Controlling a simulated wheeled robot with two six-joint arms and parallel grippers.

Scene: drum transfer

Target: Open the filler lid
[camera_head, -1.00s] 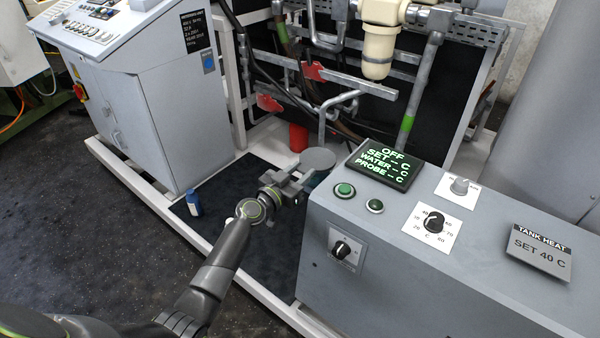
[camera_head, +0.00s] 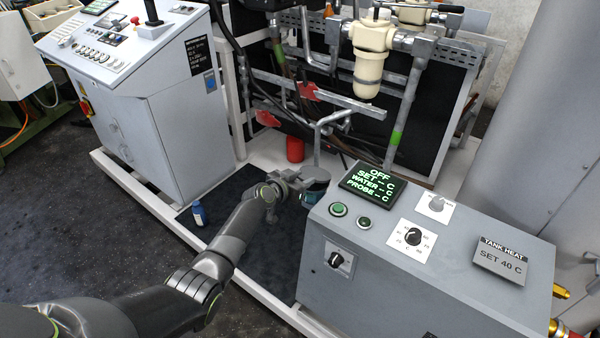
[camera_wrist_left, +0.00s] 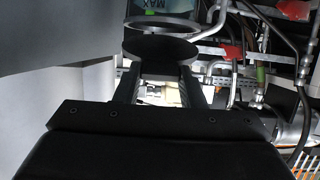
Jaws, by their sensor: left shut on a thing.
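The filler lid is a flat grey disc (camera_head: 315,173) beside the far left corner of the grey tank-heat box in the head view. A teal part (camera_head: 315,194) shows just below it. My left gripper (camera_head: 297,183) reaches in from the left and is shut at the disc's near side. In the left wrist view the lid is a dark round disc (camera_wrist_left: 160,50) at the ends of my two fingers (camera_wrist_left: 158,88). A grey ring-shaped rim (camera_wrist_left: 165,27) shows behind the disc; whether they touch is unclear. My right gripper is out of view.
The tank-heat box (camera_head: 420,285) with its display (camera_head: 372,187) stands close on the right. A pipe (camera_head: 317,145) rises behind the lid, near a red cylinder (camera_head: 295,149).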

